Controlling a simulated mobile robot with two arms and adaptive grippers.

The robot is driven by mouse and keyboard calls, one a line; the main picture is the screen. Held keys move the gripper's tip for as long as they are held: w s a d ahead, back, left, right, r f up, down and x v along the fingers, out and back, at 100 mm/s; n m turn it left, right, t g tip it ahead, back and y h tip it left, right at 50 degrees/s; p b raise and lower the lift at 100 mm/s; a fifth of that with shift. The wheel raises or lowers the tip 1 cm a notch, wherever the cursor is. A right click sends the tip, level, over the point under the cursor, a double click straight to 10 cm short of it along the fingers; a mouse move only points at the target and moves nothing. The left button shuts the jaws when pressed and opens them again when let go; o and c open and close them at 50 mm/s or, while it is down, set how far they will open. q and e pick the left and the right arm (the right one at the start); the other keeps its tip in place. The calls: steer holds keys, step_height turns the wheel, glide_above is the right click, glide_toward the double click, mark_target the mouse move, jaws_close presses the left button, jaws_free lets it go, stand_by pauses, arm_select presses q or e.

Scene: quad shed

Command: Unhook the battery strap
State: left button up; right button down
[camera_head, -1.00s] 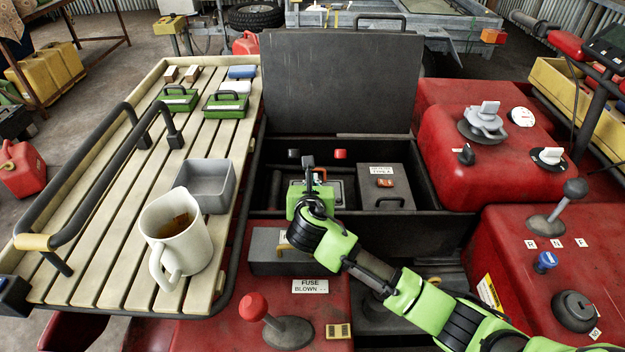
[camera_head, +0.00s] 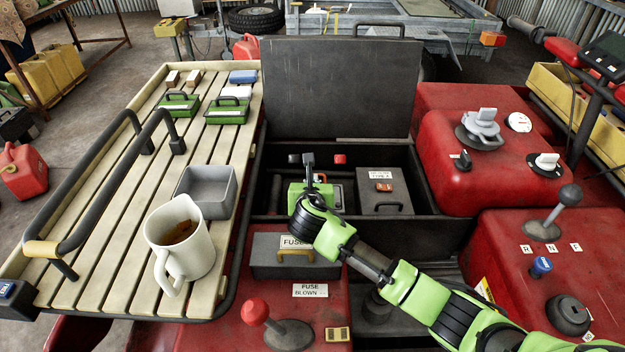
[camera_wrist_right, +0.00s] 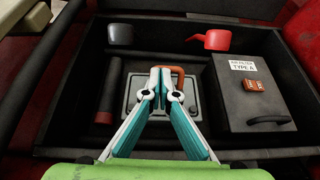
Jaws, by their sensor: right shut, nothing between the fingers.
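The open black battery box (camera_head: 440,228) shows in the head view, its lid (camera_head: 340,85) standing up behind. A grey-framed battery-like unit (camera_wrist_right: 133,88) lies inside it, with an orange looped piece (camera_wrist_right: 180,72) at its top that may be the strap or its hook; the fingers partly hide it. My right gripper (camera_head: 309,165) is over this unit, pointing down into the box. In the wrist view its fingertips (camera_wrist_right: 160,76) are together and empty, in front of the orange piece; I cannot tell if they touch it. My left gripper is not in view.
A grey air filter box (camera_wrist_right: 245,95) stands at the right inside. A black knob (camera_wrist_right: 120,34) and a red part (camera_wrist_right: 212,40) are on the back wall. A fuse box (camera_head: 265,262) sits in front. A slatted rack (camera_head: 100,240) with a mug (camera_head: 190,250) is left.

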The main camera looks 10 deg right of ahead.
steer(key=shift+w+r+g+p, duration=0.45)
steer(key=shift+r+p, duration=0.15)
steer(key=shift+p, duration=0.9)
steer(key=w+r+g+p, duration=0.1)
steer(key=p, duration=0.1)
steer(key=w+g+p, duration=0.1)
steer(key=p, duration=0.1)
steer(key=w+d+r+g+p, duration=0.1)
steer(key=p, duration=0.2)
steer(key=shift+w+r+y, duration=0.35)
steer(key=shift+w+y, duration=0.05)
steer(key=w+d+b, duration=0.1)
steer(key=w+b, duration=0.7)
steer(key=w, duration=0.1)
steer(key=shift+w+d+b, duration=0.15)
steer(key=shift+d+b, duration=0.25)
steer(key=shift+r, duration=0.1)
